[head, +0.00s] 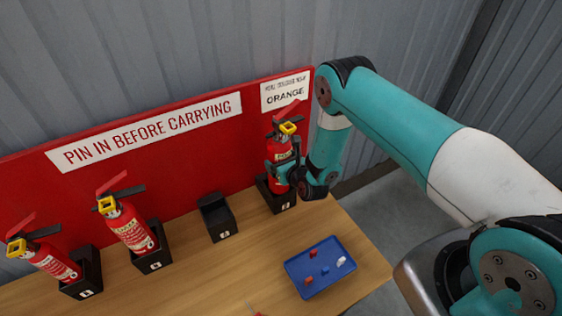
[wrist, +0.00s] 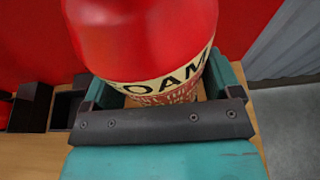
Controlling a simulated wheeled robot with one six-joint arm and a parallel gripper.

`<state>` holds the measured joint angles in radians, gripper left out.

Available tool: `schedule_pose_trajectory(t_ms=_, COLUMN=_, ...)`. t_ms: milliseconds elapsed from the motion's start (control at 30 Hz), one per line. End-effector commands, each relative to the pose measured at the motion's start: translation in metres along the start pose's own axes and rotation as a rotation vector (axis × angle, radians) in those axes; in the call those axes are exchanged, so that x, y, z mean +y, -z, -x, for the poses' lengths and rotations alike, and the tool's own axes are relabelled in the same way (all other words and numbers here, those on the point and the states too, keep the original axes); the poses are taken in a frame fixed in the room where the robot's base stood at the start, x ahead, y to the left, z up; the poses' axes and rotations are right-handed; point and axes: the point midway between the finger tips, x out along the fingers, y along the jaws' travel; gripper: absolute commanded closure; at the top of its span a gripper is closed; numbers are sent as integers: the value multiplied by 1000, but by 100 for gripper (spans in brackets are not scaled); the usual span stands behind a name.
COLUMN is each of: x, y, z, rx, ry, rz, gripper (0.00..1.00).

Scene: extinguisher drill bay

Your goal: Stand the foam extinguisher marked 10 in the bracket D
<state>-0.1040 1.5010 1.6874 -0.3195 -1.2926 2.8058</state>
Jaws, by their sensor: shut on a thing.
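A red foam extinguisher (head: 279,150) with a yellow collar and a raised red lever stands upright at the rightmost black bracket (head: 284,205). Its base is inside or just over that bracket; I cannot tell if it rests on the bottom. My gripper (head: 291,175) is shut around its body from the right. In the wrist view the jaws (wrist: 162,88) enclose the extinguisher (wrist: 140,35), whose pale band reads "FOAM". Its number is not legible. The bracket letters are too small to read, so I cannot confirm which is D.
An empty bracket (head: 218,218) is left of the held extinguisher. Two more extinguishers (head: 131,226) (head: 52,262) stand in brackets further left. A blue tray (head: 303,291) with small pieces lies in front on the wooden table (head: 225,280). A red board (head: 200,160) stands behind.

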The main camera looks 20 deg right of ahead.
Motion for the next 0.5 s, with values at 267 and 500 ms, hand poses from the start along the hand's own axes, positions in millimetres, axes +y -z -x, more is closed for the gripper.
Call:
schedule_pose_trajectory(t_ms=267, x=0, y=2, z=-4, rx=-12, ry=2, rz=0, gripper=99)
schedule_pose_trajectory(t_ms=500, x=0, y=7, z=-5, rx=-12, ry=2, rz=0, gripper=99)
